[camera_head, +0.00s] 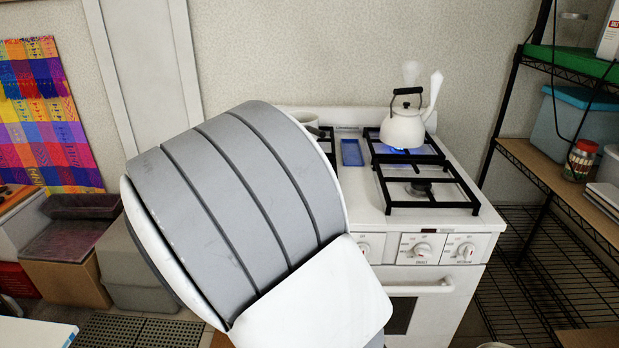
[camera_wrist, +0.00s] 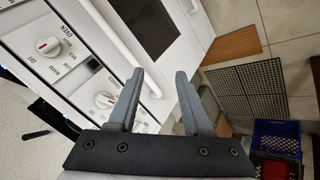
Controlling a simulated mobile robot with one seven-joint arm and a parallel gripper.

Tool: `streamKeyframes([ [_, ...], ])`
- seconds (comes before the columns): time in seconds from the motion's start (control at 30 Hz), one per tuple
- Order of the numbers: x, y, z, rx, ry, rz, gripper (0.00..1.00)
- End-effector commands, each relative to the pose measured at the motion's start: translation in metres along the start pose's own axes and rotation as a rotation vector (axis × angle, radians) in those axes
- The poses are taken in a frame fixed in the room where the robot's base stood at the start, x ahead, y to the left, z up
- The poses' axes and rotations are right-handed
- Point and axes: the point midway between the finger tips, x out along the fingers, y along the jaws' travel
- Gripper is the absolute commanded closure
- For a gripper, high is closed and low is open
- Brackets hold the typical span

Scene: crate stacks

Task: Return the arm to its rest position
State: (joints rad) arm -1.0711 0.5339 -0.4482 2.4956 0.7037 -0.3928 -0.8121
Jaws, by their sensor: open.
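My gripper (camera_wrist: 157,98) shows in the wrist view with its two grey fingers apart and nothing between them. It is in front of the white stove (camera_wrist: 85,50), whose knobs, handle and oven window lie beyond the fingers. In the head view my arm's large grey and white link covers the middle and hides the left part of the stove (camera_head: 440,280). My gripper is not visible in the head view.
A white kettle (camera_head: 403,128) stands on a back burner with a blue flame under it. A wire shelf (camera_head: 550,180) stands at the right. Boxes (camera_head: 65,275) stand at the left. In the wrist view, a blue crate (camera_wrist: 277,136) is on the floor.

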Motion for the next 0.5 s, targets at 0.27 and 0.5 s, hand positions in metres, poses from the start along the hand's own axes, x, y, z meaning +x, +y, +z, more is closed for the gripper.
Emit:
streamKeyframes([
  [0.27, -0.070, 0.037, -0.029, 0.308, 0.012, -0.241, 0.50],
  [0.5, -0.141, 0.085, -0.037, 0.485, 0.025, -0.356, 0.50],
])
